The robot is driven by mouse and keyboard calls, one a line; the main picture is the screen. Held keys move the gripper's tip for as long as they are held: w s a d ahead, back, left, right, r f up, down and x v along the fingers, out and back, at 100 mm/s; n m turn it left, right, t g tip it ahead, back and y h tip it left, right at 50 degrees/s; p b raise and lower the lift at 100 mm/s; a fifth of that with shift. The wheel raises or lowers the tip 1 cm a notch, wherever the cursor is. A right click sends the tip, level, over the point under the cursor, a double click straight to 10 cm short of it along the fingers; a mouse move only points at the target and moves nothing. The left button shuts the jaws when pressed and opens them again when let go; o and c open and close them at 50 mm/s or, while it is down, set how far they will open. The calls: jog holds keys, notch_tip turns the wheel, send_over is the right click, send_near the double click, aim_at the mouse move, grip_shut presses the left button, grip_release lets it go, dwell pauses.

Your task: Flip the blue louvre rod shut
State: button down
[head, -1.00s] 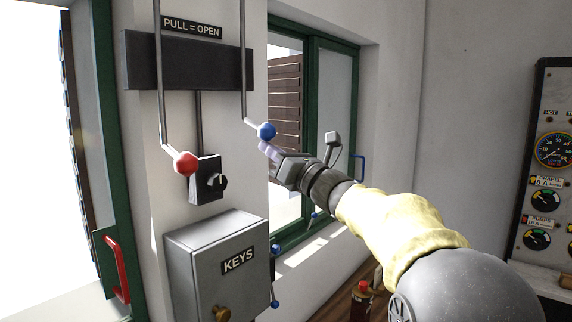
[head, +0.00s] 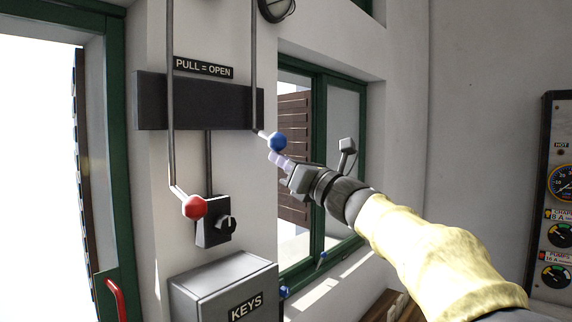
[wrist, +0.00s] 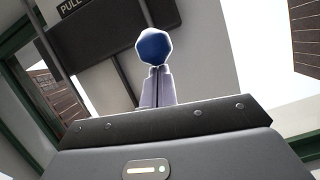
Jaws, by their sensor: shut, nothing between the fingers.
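The blue louvre rod is a thin grey rod (head: 254,60) that runs down the wall, with a blue knob (head: 278,141) at its bent lower end. My gripper (head: 277,158) is shut and empty, with its fingertips right at the underside of the blue knob. In the wrist view the blue knob (wrist: 153,48) sits just beyond the tips of the closed fingers (wrist: 154,72). They look to be touching or nearly so; I cannot tell which. Wooden louvre slats (head: 294,120) show outside the green-framed window behind the knob.
A red knob (head: 194,207) on a second rod hangs to the left, by a dark rotary switch (head: 215,229). A dark box (head: 200,101) sits under the "PULL = OPEN" label (head: 203,68). A grey KEYS cabinet (head: 225,290) juts out below. A gauge panel (head: 556,200) is at the right.

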jog(key=shift+s+r, duration=0.1)
jog(key=shift+r, duration=0.05)
notch_tip(320, 180, down, 5)
jog(key=b, duration=0.6)
jog(key=b+v, duration=0.4)
jog(key=v, duration=0.5)
jog(key=shift+s+r+b, duration=0.15)
jog(key=shift+s+b, duration=0.15)
jog(key=shift+b, duration=0.1)
